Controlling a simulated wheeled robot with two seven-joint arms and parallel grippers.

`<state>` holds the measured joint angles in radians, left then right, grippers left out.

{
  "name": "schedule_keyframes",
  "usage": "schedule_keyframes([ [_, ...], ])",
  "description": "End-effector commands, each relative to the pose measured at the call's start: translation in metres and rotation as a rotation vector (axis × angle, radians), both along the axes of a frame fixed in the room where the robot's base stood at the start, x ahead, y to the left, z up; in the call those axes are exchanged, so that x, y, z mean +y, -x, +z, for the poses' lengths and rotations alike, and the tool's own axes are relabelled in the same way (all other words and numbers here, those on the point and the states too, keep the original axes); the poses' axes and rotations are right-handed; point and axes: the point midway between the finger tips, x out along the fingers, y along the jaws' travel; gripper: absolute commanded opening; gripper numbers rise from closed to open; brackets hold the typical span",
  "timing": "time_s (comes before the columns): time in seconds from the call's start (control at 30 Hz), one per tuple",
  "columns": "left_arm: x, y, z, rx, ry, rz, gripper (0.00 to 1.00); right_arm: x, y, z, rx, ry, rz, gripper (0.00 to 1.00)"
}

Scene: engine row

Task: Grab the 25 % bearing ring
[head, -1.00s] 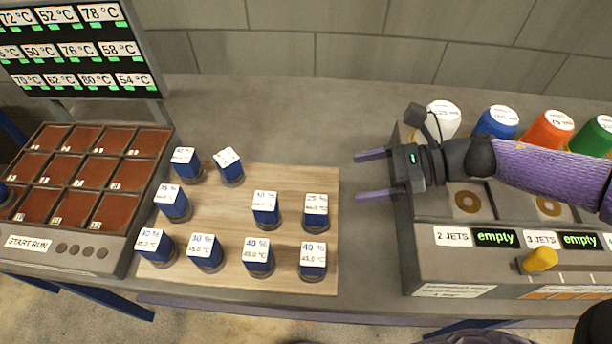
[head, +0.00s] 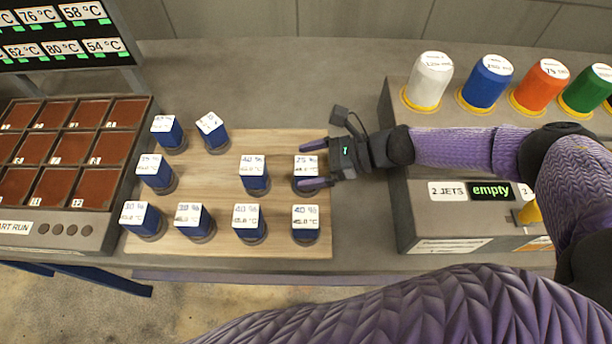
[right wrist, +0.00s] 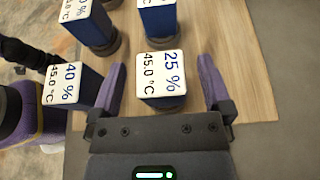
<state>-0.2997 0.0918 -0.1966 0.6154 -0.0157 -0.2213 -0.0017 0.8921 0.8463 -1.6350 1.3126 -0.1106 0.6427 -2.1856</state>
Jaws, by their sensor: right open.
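The 25 % bearing ring piece (head: 306,172) is a blue block with a white top label reading 25 % and 45.0 °C. It stands on a dark round base at the right edge of the wooden board (head: 285,245). My right gripper (head: 314,164) is open, its two purple fingers on either side of this block in the head view. My left gripper is not in view.
Several similar blue blocks share the board; a 40 % block (head: 306,224) stands close in front and another 40 % block (head: 254,175) to the left. A grey machine (head: 440,225) with coloured jars is at right, a tile panel (head: 70,165) at left.

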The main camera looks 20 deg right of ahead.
Motion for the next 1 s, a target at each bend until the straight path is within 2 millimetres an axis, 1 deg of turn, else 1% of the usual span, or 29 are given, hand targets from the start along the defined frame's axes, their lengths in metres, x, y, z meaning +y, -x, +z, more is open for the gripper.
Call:
schedule_keyframes([
  [0.07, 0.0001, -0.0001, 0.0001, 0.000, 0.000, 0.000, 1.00, -0.0004, 0.0000, 0.0002, 0.000, 0.000, 0.000, 1.00],
  [0.1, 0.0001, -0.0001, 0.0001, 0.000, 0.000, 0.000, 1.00, -0.0003, 0.0000, 0.0002, 0.000, 0.000, 0.000, 0.98],
  [0.17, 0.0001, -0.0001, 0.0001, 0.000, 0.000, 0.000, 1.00, -0.0004, 0.0001, 0.0002, 0.000, 0.000, 0.000, 0.85],
  [0.2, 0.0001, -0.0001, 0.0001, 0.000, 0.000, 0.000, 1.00, -0.0005, 0.0002, 0.0002, 0.000, 0.000, 0.000, 0.77],
  [0.27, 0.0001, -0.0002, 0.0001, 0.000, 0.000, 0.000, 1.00, -0.0005, 0.0002, 0.0002, 0.000, 0.000, 0.000, 0.64],
  [0.3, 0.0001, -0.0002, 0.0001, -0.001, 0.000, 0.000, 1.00, -0.0005, 0.0002, 0.0002, 0.000, 0.000, 0.000, 0.56],
  [0.37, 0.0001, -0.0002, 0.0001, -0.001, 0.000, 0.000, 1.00, -0.0006, 0.0002, 0.0003, 0.000, 0.000, 0.000, 0.43],
  [0.4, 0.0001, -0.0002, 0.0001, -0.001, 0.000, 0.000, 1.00, -0.0006, 0.0001, 0.0003, 0.000, 0.000, 0.000, 0.34],
  [0.57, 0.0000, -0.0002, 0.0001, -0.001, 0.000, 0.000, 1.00, -0.0007, 0.0001, 0.0003, 0.000, 0.000, 0.000, 0.00],
  [1.0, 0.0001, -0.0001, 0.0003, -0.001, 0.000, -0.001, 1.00, -0.0006, -0.0001, 0.0014, 0.000, -0.001, 0.000, 0.00],
])
